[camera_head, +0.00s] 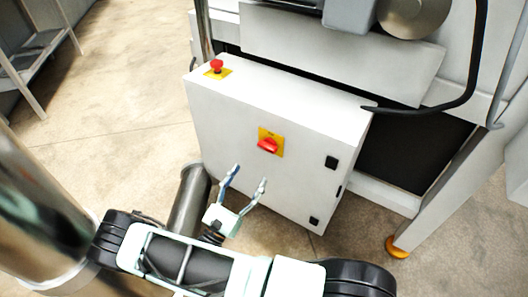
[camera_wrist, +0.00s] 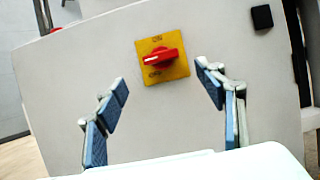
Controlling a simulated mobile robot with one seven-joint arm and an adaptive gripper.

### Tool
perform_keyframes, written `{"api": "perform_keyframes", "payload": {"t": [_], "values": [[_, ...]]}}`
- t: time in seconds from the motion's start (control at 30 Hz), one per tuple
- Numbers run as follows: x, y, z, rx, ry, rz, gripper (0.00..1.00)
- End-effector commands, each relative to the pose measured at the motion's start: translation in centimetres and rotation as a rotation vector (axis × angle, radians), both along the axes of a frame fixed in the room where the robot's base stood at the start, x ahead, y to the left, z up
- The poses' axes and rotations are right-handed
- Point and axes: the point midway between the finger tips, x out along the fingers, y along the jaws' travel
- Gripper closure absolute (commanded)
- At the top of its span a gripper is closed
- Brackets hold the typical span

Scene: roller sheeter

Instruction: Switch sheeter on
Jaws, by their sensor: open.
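The sheeter's white control box (camera_head: 225,122) has a red rotary switch (camera_head: 268,145) on a yellow plate on its front face. In the wrist view the switch's red knob (camera_wrist: 160,59) lies roughly level, slightly tilted, between and beyond my fingertips. Small lettering shows on the yellow plate (camera_wrist: 178,71), above and below the knob. My gripper (camera_head: 246,180) is open and empty in front of the box, below and left of the switch in the head view. In the wrist view my open gripper (camera_wrist: 160,76) has one finger on each side of the switch, apart from it.
A red mushroom button (camera_head: 216,65) on a yellow base sits on top of the box. A shelf rack (camera_head: 40,52) stands far left, with clear floor between.

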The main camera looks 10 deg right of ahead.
Motion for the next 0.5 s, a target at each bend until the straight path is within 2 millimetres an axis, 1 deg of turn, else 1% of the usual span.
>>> {"api": "perform_keyframes", "payload": {"t": [0.3, 0.5], "values": [[3.8, -3.9, 2.3, 0.003, -0.003, -0.006, 0.36], [5.7, -5.8, 3.4, 0.002, -0.002, -0.005, 0.36]]}}
